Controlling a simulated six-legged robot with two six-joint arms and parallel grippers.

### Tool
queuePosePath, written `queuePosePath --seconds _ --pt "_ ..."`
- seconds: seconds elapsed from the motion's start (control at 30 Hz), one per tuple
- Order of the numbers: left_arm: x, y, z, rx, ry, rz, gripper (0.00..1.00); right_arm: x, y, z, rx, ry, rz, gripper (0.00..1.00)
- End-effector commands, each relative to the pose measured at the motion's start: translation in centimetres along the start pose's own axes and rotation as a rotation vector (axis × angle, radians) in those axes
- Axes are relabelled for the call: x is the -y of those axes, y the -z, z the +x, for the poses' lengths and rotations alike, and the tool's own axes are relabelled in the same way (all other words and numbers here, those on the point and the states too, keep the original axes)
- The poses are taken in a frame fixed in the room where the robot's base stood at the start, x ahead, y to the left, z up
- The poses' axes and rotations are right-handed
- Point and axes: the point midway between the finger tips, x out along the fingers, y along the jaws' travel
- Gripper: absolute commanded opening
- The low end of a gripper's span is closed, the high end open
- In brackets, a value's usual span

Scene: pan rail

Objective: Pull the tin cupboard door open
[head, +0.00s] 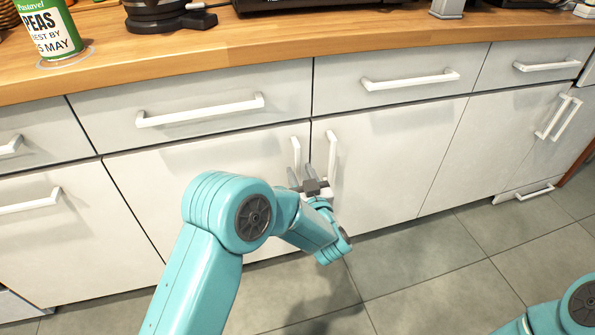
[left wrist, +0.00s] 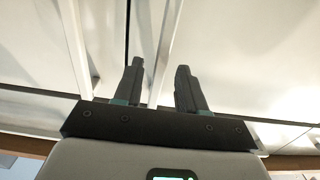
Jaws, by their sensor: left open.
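Two white cupboard doors meet in the middle of the head view, each with an upright white bar handle near the seam: a left handle (head: 296,154) and a right handle (head: 332,158). Which door is the tin cupboard's, I cannot tell. My left gripper (head: 301,173) is open at the lower part of the left handle. In the left wrist view, that handle (left wrist: 167,40) runs between the two dark fingers (left wrist: 160,72), and the other handle (left wrist: 76,45) lies outside them. Contact is not clear. Both doors look shut. My right gripper is out of view.
White drawers with bar handles (head: 200,110) run above the doors, under a wooden worktop (head: 240,45). A green peas tin (head: 48,30) stands on it at the left. Grey floor tiles (head: 440,270) in front are clear. Part of my right arm shows at lower right.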

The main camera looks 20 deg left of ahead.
Motion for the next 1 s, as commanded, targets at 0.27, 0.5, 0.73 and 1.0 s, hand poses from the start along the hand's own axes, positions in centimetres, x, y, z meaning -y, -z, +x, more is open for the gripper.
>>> queuePosePath --seconds 0.27,0.5,0.73,1.0 --pt "0.0 0.0 2.9 0.0 0.0 0.0 0.4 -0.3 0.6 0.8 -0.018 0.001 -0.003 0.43" --pt "0.0 0.1 3.1 0.0 0.0 0.0 0.4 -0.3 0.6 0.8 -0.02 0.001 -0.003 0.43" --pt "0.0 0.0 3.0 0.0 0.0 0.0 0.0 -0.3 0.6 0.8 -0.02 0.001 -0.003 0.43" --pt "-0.1 0.0 3.0 0.0 -0.006 0.0 0.0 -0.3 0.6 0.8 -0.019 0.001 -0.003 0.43"
